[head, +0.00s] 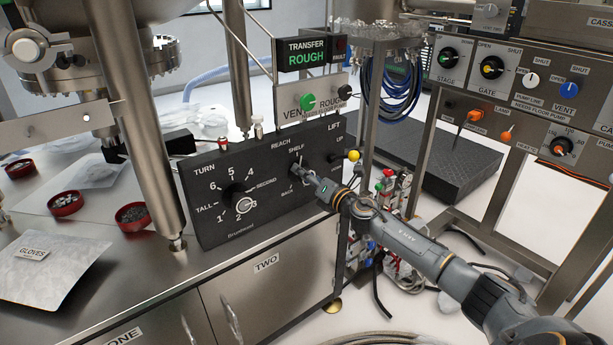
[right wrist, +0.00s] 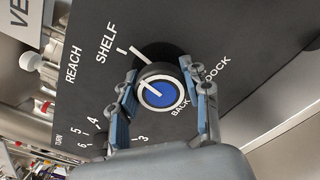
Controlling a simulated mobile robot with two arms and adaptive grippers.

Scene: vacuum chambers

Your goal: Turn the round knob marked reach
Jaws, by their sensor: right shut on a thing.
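The round reach knob (right wrist: 163,96) has a blue face with a white pointer line and a dark rim. In the right wrist view the line slants toward the upper left, on the SHELF side; BACK and DOCK are printed on the other side. My right gripper (right wrist: 161,84) is shut on this knob, one finger on each side of its rim. In the head view my right gripper (head: 303,174) reaches the black panel (head: 215,180) from the right, below the word SHELF, and hides most of the knob. My left gripper is not in view.
The turn dial (head: 243,204) is left on the same panel. A yellow-ball lever (head: 353,156) stands close to my right gripper, under LIFT. A steel post (head: 140,130) rises left of the panel. Red dishes (head: 65,204) and a gloves packet (head: 50,267) lie on the bench.

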